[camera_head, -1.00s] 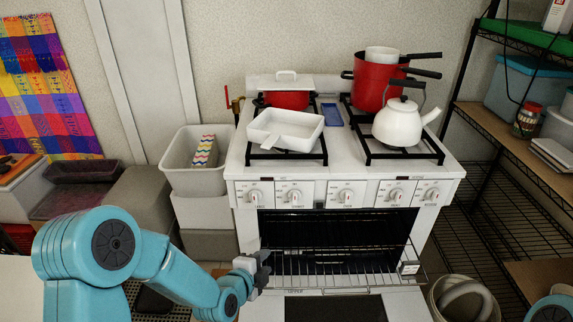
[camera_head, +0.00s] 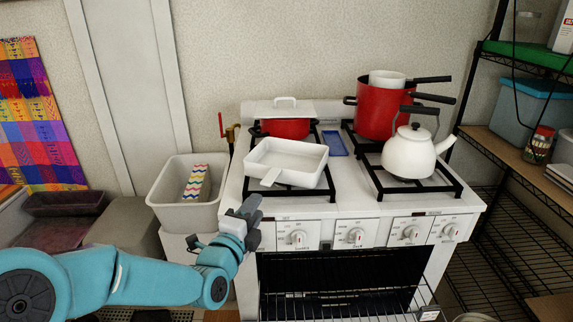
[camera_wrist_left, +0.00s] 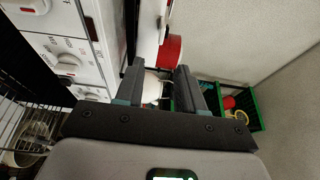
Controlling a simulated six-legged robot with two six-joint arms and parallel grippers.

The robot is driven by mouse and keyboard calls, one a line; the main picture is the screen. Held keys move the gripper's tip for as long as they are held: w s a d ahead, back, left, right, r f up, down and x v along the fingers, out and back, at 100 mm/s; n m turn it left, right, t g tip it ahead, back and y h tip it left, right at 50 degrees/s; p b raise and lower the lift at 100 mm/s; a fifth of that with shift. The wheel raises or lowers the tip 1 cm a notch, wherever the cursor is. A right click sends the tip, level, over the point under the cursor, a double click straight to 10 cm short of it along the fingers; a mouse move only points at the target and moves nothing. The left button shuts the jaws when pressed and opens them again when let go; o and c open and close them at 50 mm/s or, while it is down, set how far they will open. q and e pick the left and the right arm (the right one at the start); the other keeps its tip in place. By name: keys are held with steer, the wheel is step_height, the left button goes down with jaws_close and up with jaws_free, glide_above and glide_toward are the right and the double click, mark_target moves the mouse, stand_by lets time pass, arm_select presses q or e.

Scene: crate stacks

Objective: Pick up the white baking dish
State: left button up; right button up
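The white baking dish (camera_head: 292,158) is a shallow square pan with a short handle at its front left. It rests upright on the front left burner grate of the stove (camera_head: 375,209). My left gripper (camera_head: 246,211) is at the stove's front left corner, below and left of the dish, and apart from it. In the left wrist view, its two dark fingers (camera_wrist_left: 159,82) are spread with a gap between them and hold nothing. I cannot clearly make out the dish in that view. My right gripper is not in view.
A red pot with a white lid (camera_head: 286,127) stands behind the dish. A white kettle (camera_head: 408,154) and a large red pot (camera_head: 380,108) stand on the right burners. A pale bin (camera_head: 166,205) is left of the stove. Wire shelves (camera_head: 510,225) stand at the right.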

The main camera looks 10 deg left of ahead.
mark_target(271, 184)
arm_select(q)
steer(key=w, duration=0.3)
steer(key=w+p, duration=0.1)
steer(key=w, duration=0.3)
steer(key=w+p, duration=0.1)
steer(key=w, duration=0.2)
steer(key=shift+w+d+f, duration=0.15)
steer(key=shift+w+d, duration=0.05)
steer(key=shift+d, duration=0.2)
steer(key=w, duration=0.2)
steer(key=w+p, duration=0.1)
steer(key=w, duration=0.1)
steer(key=shift+w+d+r, duration=0.15)
steer(key=shift+w+r, duration=0.05)
steer(key=shift+w, duration=0.25)
steer(key=shift+s, duration=0.1)
steer(key=shift+c, duration=0.9)
jaws_close()
steer(key=shift+r, duration=0.15)
